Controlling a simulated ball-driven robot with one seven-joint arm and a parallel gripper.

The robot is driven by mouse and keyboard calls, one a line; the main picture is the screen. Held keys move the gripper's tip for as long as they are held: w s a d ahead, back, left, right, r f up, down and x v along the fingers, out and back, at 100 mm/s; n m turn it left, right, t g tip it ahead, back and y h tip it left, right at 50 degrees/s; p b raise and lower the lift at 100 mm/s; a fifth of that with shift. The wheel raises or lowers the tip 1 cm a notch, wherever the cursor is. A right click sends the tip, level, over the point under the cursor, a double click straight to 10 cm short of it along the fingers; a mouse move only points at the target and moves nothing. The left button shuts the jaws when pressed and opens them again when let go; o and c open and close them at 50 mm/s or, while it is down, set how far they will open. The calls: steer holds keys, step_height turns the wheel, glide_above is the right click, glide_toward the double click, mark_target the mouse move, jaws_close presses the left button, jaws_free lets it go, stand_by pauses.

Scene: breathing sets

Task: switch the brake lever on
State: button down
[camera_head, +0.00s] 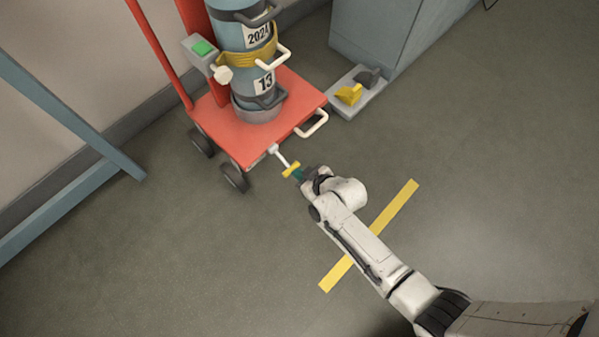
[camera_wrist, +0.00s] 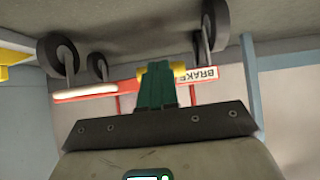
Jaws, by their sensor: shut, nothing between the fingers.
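The brake lever is a white rod (camera_head: 281,157) with a yellow crosspiece (camera_head: 291,169) at its end, sticking out from the front edge of the red cart (camera_head: 225,128). My gripper (camera_head: 301,174) has green fingers, shut with nothing between them, right at the yellow crosspiece. In the wrist view the fingers (camera_wrist: 158,68) cover the middle of the yellow crosspiece (camera_wrist: 178,72), and part of the white BRAKE label (camera_wrist: 202,74) shows beside them. I cannot tell whether the fingers touch the crosspiece.
The cart carries a strapped blue cylinder (camera_head: 235,38) and a box with a green button (camera_head: 203,48). A white handle (camera_head: 314,125) sticks out at its right. A base with a yellow wedge (camera_head: 349,94) stands by a blue-grey cabinet (camera_head: 375,38). A blue frame (camera_head: 60,115) is at left.

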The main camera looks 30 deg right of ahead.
steer(key=shift+f, duration=0.45)
steer(key=shift+r, duration=0.1)
